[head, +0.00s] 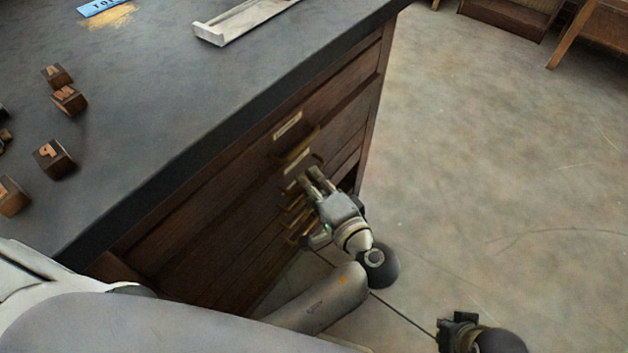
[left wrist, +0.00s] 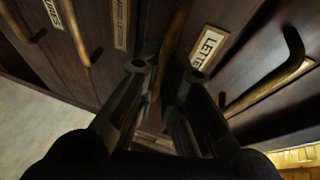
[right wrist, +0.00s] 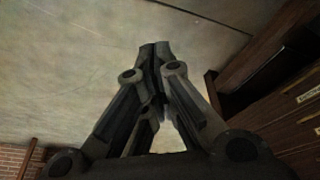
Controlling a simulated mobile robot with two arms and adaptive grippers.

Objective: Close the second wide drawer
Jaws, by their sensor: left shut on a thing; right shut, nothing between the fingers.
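The dark wooden cabinet (head: 215,225) has a stack of wide drawers with brass pull handles and paper labels. My left gripper (head: 308,178) is at the drawer fronts, just below the top handle (head: 298,147). In the left wrist view a brass handle (left wrist: 174,40) runs between the two fingers (left wrist: 168,70), which are shut on it. A drawer label (left wrist: 208,47) reading "LETTE…" is beside it. How far this drawer stands out is hard to tell. My right gripper (right wrist: 155,52) is shut and empty over the floor, away from the cabinet.
The dark countertop (head: 190,95) holds several lettered blocks (head: 55,158), a pale tray (head: 225,30) and a blue sign (head: 100,6). The floor (head: 490,150) right of the cabinet is clear. In the right wrist view the cabinet's side and drawer fronts (right wrist: 290,120) stand at right.

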